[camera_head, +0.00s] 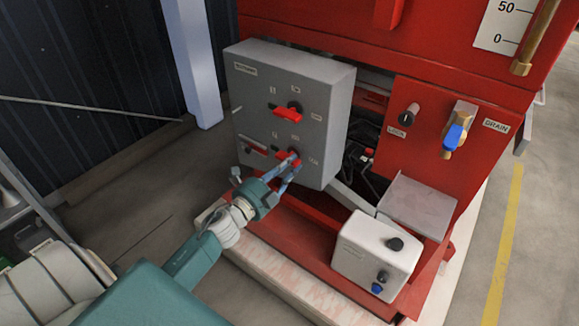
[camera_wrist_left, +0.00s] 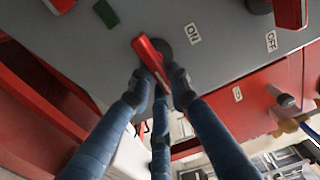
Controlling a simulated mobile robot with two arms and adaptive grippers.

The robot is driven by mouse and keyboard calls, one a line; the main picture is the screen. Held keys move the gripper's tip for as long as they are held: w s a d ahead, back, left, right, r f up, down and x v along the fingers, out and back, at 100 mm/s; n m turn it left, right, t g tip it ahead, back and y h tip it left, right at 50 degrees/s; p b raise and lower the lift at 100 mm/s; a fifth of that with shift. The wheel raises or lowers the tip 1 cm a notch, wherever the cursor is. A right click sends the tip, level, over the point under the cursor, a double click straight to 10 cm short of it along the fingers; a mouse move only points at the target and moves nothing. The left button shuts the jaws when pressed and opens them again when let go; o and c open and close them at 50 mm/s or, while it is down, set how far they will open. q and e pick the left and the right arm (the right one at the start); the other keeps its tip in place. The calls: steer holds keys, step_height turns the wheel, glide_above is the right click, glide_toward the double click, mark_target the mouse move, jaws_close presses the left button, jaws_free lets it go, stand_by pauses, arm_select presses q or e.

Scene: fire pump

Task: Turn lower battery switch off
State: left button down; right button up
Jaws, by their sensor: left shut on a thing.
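The grey battery switch box (camera_head: 240,110) stands on the red pump's left side. The lower battery switch, a red handle on a dark round base, is at the fingertips in the head view (camera_head: 283,155). In the left wrist view the red handle (camera_wrist_left: 148,52) sits tilted between the fingers, near labels ON and OFF. My left gripper (camera_head: 292,162) is shut on this handle; its fingers also show in the left wrist view (camera_wrist_left: 158,80). They partly hide the handle. The upper switch (camera_head: 287,113) has a similar red handle. My right gripper is out of view.
A red panel (camera_head: 400,165) with a black knob and a blue-handled drain valve (camera_head: 456,133) is right of the box. A white box (camera_head: 375,255) with knobs stands below it. A pale post (camera_head: 194,65) rises at the left. Open floor lies in front.

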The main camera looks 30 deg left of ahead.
arm_select(q)
steer(key=shift+f, duration=0.1)
stand_by(0.3)
steer(key=c, duration=1.6)
jaws_free()
steer(key=s, duration=1.2)
steer(key=shift+a, duration=0.4)
